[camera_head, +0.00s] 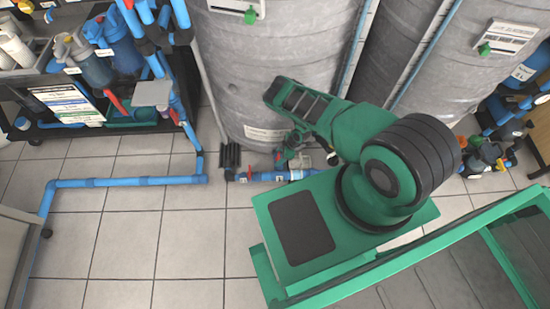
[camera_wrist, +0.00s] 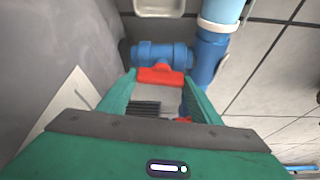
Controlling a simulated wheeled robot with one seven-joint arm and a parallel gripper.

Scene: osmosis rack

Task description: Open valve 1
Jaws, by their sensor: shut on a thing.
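A red valve handle (camera_wrist: 160,76) lies between the two green fingertips of my gripper (camera_wrist: 160,84) in the wrist view. The fingers are shut on its two ends. The handle sits in front of a blue valve body (camera_wrist: 150,54) and looks roughly parallel to it. In the head view my gripper (camera_head: 288,153) reaches down to the low blue pipe at the foot of the left tank. The handle is not clearly visible there, and I cannot read a valve number.
A grey tank (camera_head: 255,75) rises right beside the valve, with a second tank (camera_head: 440,65) to the right. Blue floor piping (camera_head: 125,181) runs to the left. A black cart (camera_head: 60,132) stands further left. Tiled floor in front is clear.

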